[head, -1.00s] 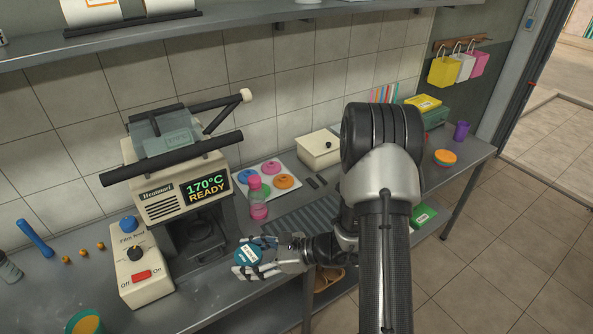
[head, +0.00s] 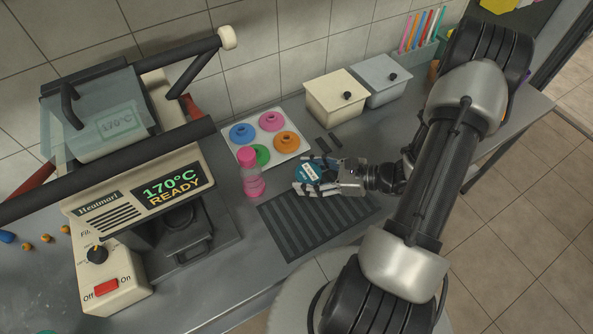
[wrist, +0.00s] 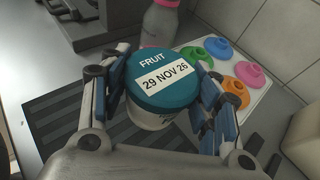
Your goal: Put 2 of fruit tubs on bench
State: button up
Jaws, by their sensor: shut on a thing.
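My gripper (head: 318,176) is shut on a fruit tub (head: 307,173), a small tub with a teal lid. In the wrist view the tub (wrist: 163,75) sits between the fingers, and its label reads "FRUIT 29 NOV 26". The tub is over the bench (head: 350,140), above or near the back edge of the dark ribbed drain mat (head: 315,222). I cannot tell whether its base touches anything. No other fruit tub can be made out.
Two lidded boxes (head: 333,101) (head: 381,78) stand at the wall. The heat press (head: 140,180) fills the left. Bare bench lies right of the boxes' fronts.

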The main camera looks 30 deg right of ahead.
jog(key=shift+s+d+f+b, duration=0.1)
jog(key=shift+f+b, duration=0.15)
jog(key=shift+f, duration=0.15)
jog(key=shift+s+d+f+b, duration=0.1)
jog(key=shift+f+b, duration=0.15)
jog(key=shift+f, duration=0.1)
jog(key=shift+w+f+b, duration=0.1)
jog(key=shift+f+b, duration=1.75)
jog(key=shift+f, duration=0.6)
jog(key=shift+f+b, duration=0.3)
jog(key=shift+f, duration=0.1)
jog(key=o, duration=1.4)
jog(key=v, duration=1.2)
